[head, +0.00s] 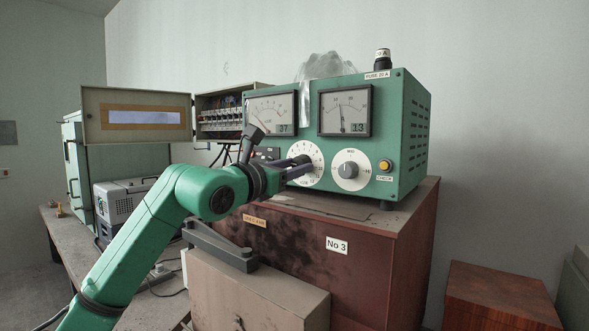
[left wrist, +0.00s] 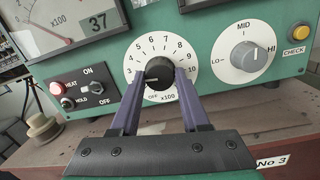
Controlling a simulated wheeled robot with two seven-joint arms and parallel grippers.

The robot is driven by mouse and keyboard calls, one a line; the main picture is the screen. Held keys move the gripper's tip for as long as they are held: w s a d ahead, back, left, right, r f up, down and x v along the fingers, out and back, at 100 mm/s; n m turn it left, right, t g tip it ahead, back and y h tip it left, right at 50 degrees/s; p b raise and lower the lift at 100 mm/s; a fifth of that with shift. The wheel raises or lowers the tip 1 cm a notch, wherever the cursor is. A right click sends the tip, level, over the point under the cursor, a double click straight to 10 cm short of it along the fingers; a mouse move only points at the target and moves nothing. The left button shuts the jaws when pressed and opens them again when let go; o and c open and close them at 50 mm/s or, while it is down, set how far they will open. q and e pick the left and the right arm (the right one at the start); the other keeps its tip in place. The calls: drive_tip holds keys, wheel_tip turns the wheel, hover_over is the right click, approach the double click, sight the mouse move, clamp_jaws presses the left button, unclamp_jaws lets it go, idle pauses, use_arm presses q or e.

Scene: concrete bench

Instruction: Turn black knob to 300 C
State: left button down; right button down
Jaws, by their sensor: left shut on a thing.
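The black knob (left wrist: 159,72) sits at the centre of a white dial (left wrist: 163,49) marked OFF to 10, x100, on the green control box (head: 393,110). My left gripper (left wrist: 160,82) is shut on the black knob, one purple finger on each side; it also shows in the head view (head: 301,166), reaching in from the left. A pale line on the knob points left and slightly down, towards the dial's low-number side. The fingers hide the lower left and lower right of the dial, so the exact reading is unclear. My right gripper is not in view.
A grey LO-MID-HI knob (head: 348,170) and a yellow CHECK button (head: 385,165) are to the right. Two meters read 37 (head: 271,112) and 13 (head: 344,108). HEAT and HOLD controls (left wrist: 84,89) are left of the dial. A brown cabinet (head: 370,252) supports the box.

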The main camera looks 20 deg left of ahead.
use_arm(q)
drive_tip(key=shift+m, duration=0.8)
drive_tip(key=shift+c, duration=1.9)
unclamp_jaws()
drive_tip(key=shift+s, duration=0.1)
drive_tip(key=shift+s+a+f+b, duration=0.2)
drive_tip(key=shift+s+b, duration=0.2)
drive_tip(key=shift+b, duration=0.05)
drive_tip(key=r+b+v, duration=0.1)
drive_tip(key=b+v, duration=0.5)
drive_tip(key=v, duration=0.7)
drive_tip(key=shift+s+f, duration=0.35)
drive_tip(key=shift+f, duration=0.1)
